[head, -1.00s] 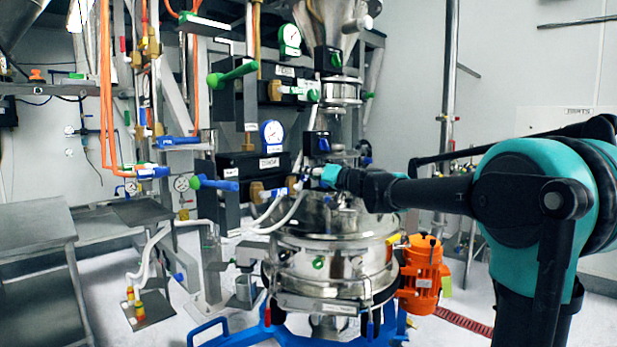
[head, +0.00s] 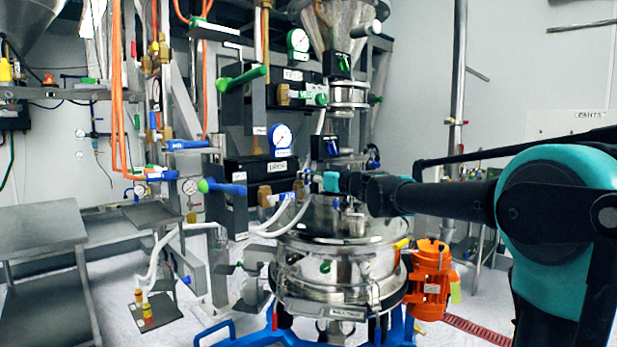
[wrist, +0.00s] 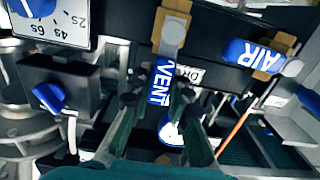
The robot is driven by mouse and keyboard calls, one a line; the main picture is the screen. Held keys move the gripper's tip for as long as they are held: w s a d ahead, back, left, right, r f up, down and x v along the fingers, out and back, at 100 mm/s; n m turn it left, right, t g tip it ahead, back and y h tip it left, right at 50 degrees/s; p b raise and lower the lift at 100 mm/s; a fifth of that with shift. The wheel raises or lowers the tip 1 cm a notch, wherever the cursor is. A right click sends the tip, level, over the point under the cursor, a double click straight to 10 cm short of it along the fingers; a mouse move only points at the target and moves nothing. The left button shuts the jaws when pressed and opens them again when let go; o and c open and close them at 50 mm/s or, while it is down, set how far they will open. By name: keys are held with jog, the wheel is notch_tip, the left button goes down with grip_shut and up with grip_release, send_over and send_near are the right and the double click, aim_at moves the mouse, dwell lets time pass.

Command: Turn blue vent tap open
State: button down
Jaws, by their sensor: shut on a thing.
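The blue vent tap (wrist: 160,84), lettered VENT in white, has a long blue handle below a brass fitting (wrist: 176,12) in the wrist view. My gripper (wrist: 158,103) has its dark fingers on either side of the lower handle and is shut on it. The handle lies roughly along the fingers, pointing back towards the wrist. In the head view my gripper (head: 318,181) reaches in from the right to the front of the dark valve box; the vent tap is mostly hidden there.
A second blue tap lettered AIR (wrist: 250,54) stands to the right in the wrist view. A blue knob (wrist: 48,97) on a dark box is to the left. In the head view, the steel sifter (head: 340,255) stands below my gripper, with an orange motor (head: 430,280) beside it.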

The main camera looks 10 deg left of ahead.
dwell(0.3)
jog(key=c, duration=1.4)
grip_release()
jog(key=v, duration=1.2)
jog(key=shift+s, duration=0.1)
